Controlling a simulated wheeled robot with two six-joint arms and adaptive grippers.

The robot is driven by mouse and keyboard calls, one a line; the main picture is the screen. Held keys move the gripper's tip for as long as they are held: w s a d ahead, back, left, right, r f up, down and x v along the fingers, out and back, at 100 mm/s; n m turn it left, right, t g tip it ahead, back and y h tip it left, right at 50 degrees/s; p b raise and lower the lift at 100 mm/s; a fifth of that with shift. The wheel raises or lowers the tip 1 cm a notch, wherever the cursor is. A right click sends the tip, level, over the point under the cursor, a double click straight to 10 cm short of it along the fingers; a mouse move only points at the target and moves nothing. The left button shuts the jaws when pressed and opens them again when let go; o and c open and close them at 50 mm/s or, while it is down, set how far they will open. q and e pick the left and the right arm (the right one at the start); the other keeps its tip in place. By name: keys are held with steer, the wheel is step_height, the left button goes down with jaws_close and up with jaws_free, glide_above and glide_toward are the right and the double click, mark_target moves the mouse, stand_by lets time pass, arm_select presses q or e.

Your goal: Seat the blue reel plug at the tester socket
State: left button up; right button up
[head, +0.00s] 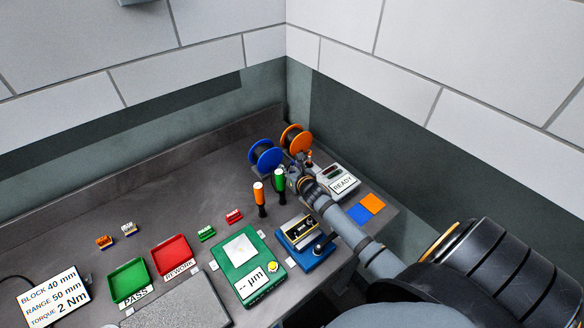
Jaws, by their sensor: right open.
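The blue reel (265,156) stands at the back right of the bench, with an orange reel (296,139) just behind and to its right. My right gripper (309,157) is open, in front of the reels and at the left edge of the tester. It is small and partly hidden by its own wrist. The tester (338,179) is a pale box with a READY label. I cannot make out the blue reel plug or the socket; my right arm covers part of that area. My left gripper is not in view.
Orange-handled (259,196) and green-handled (279,180) tools stand upright left of my right arm. A blue device (306,242) and a green gauge (247,265) lie nearer. Blue and orange pads (372,204) lie right of the arm. Green (128,281) and red (171,255) trays are left.

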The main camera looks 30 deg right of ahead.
steer(key=shift+s+r, duration=0.1)
steer(key=shift+s, duration=0.05)
steer(key=shift+c, duration=1.2)
jaws_close()
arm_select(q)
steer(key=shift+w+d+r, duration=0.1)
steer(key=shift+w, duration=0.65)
